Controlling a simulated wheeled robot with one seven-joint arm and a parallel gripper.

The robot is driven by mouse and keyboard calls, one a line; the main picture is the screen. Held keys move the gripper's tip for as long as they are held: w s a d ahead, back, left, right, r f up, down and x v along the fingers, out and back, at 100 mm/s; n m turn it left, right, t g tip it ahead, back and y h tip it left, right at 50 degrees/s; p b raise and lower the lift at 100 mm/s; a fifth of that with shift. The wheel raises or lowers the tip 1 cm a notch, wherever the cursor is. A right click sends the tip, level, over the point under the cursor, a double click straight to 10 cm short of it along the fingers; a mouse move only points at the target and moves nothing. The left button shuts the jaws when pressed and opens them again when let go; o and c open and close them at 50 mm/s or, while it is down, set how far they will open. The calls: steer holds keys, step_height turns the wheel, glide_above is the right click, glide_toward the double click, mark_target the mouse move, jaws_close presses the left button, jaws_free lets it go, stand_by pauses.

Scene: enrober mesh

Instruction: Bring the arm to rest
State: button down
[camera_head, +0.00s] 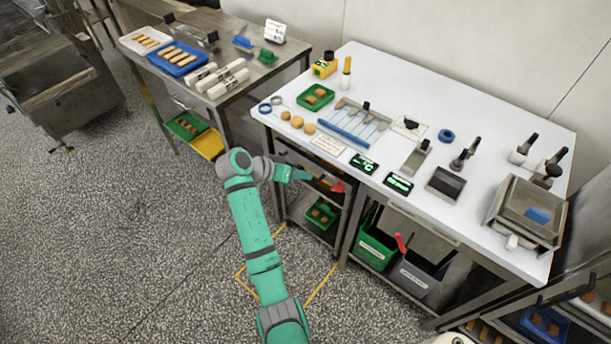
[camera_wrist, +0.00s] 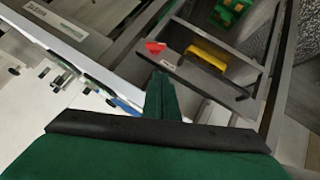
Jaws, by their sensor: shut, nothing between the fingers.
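My green and grey arm (camera_head: 250,225) reaches up from the bottom of the head view and bends to the right at its top. My gripper (camera_head: 303,176) is at the front edge of the white worktable (camera_head: 290,160), in the open air beside it, pointing right. In the wrist view my gripper (camera_wrist: 160,82) shows as a narrow green shape with the fingers together and nothing held. The fingertips are small and partly hidden in the head view.
A red-ended item (camera_head: 338,187) lies near the gripper at the lower shelf. A green bin (camera_head: 375,245) and a grey bin (camera_head: 415,278) stand under the table. A steel side table (camera_head: 285,70) stands at the back left. The floor (camera_head: 130,240) left of the arm is clear.

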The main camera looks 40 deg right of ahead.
steer(key=shift+w, duration=0.15)
steer(key=s+a+f+n+t+y, duration=0.1)
steer(key=s+a+f+n+t, duration=0.35)
steer(key=a+f, duration=0.35)
steer(key=s+a+f+n+t+y, duration=0.25)
steer(key=s+a+f+n, duration=0.35)
steer(key=f, duration=0.5)
steer(key=s+a+f+t+y, duration=0.1)
steer(key=s+a+t, duration=0.25)
steer(key=a, duration=0.35)
steer(key=s+a+r+n+t+y, duration=0.1)
steer(key=s+a+r+t+y, duration=0.1)
steer(key=s+a+r, duration=0.55)
steer(key=s+a+r+n+t+y, duration=0.1)
steer(key=s+a+r+t+y, duration=0.25)
steer(key=s, duration=0.75)
steer(key=s+a+r, duration=0.1)
steer(key=s+r, duration=0.4)
steer(key=r, duration=0.5)
steer(key=shift+s+a+r, duration=0.15)
steer(key=shift+a+r, duration=0.1)
steer(key=shift+a, duration=0.15)
steer(key=c, duration=2.4)
jaws_free()
steer(key=shift+c, duration=0.2)
